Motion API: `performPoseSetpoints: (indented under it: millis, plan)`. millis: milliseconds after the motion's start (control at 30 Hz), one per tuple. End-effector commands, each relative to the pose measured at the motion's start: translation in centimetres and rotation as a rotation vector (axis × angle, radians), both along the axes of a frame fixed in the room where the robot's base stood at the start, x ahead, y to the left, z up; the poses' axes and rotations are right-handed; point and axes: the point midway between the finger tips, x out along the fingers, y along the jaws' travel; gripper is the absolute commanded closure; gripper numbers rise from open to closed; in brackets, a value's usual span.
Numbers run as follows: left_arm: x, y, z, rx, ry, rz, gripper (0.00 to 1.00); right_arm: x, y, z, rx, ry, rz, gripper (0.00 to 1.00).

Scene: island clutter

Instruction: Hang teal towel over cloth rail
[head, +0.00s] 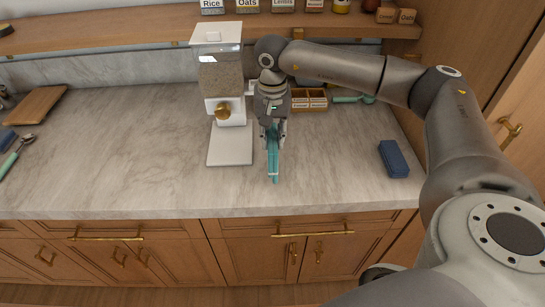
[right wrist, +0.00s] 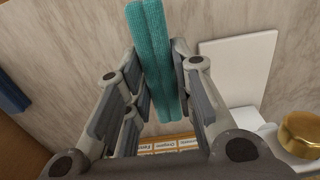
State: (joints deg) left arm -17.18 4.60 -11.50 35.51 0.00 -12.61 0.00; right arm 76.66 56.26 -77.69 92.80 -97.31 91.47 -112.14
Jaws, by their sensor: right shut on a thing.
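The teal towel (head: 273,160) hangs as a narrow folded strip from my right gripper (head: 272,128), over the worktop beside the dispenser. In the right wrist view the towel (right wrist: 150,45) runs between the two fingers of the gripper (right wrist: 157,75), which is shut on it. Long brass bars sit on the cabinet fronts below the worktop, one at the right (head: 313,234) and one at the left (head: 107,238). I cannot tell which one is the cloth rail. Both bars are bare. My left gripper is not in view.
A grain dispenser (head: 220,75) with a white base plate (head: 230,148) stands just left of the towel. A blue folded cloth (head: 393,158) lies at the right. A wooden box of packets (head: 310,100) is behind the gripper. The worktop's front middle is clear.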

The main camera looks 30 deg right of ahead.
Motion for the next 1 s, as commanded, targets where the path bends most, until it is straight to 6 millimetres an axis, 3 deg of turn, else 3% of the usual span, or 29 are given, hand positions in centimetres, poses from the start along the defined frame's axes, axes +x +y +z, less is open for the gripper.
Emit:
performPoseSetpoints:
  millis: [533, 867, 1000]
  plan:
    - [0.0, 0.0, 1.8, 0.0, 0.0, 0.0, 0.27, 0.0, 0.0, 3.4, 0.0, 0.0, 0.0, 1.0]
    - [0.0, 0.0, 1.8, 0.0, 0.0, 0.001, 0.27, 0.0, 0.0, 3.5, 0.0, 0.0, 0.001, 1.0]
    - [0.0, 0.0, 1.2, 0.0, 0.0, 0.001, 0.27, -0.8, 1.4, 2.8, -0.002, -0.001, 0.046, 1.0]
